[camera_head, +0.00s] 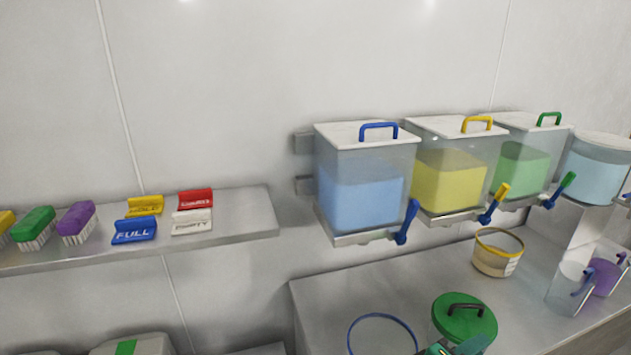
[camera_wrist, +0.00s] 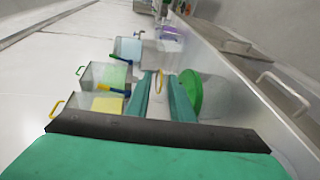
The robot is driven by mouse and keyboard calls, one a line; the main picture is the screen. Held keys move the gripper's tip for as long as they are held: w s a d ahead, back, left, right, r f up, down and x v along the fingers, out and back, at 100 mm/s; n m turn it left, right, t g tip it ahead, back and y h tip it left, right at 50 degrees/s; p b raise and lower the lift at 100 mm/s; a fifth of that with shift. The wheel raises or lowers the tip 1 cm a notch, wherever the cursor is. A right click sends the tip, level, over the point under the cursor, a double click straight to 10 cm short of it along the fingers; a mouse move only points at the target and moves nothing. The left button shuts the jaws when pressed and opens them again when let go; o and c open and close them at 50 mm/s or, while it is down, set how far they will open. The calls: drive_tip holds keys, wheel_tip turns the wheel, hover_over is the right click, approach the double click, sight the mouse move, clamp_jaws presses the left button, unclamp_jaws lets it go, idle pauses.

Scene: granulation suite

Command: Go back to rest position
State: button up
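My gripper (camera_wrist: 161,76) shows in the wrist view as two teal fingers with a clear gap between them. It is open and holds nothing that I can see. A tub with a yellow rim (camera_head: 497,252) shows beyond the gap between the fingers, apart from them. In the head view only a small teal part of my gripper shows at the bottom edge, by the green lid (camera_head: 464,322). Its fingertips cannot be made out there.
Clear dispensers with blue (camera_head: 361,200), yellow (camera_head: 448,182) and green (camera_head: 521,170) contents hang on the wall above the grey counter (camera_head: 340,290). A shelf (camera_head: 255,215) with brushes and signs is left.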

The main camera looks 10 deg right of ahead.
drive_tip(key=s+a+f+n+t+y, duration=0.1)
drive_tip(key=a+f+n+t+y, duration=0.3)
drive_tip(key=a+f, duration=0.5)
drive_tip(key=s+a+f+n+t+y, duration=0.1)
drive_tip(key=a+f+t+y, duration=0.55)
drive_tip(key=a, duration=0.55)
drive_tip(key=s+a+f+m+y, duration=0.2)
drive_tip(key=s+a+m, duration=0.2)
drive_tip(key=s+a, duration=0.5)
drive_tip(key=s+a+f+m+y, duration=0.1)
drive_tip(key=s+a+m, duration=0.3)
drive_tip(key=s+a, duration=0.4)
drive_tip(key=s+y, duration=0.1)
drive_tip(key=s, duration=0.2)
drive_tip(key=shift+s+a+f+m+y, duration=0.2)
drive_tip(key=shift+a+f+m+y, duration=0.15)
drive_tip(key=shift+a+f+m, duration=0.05)
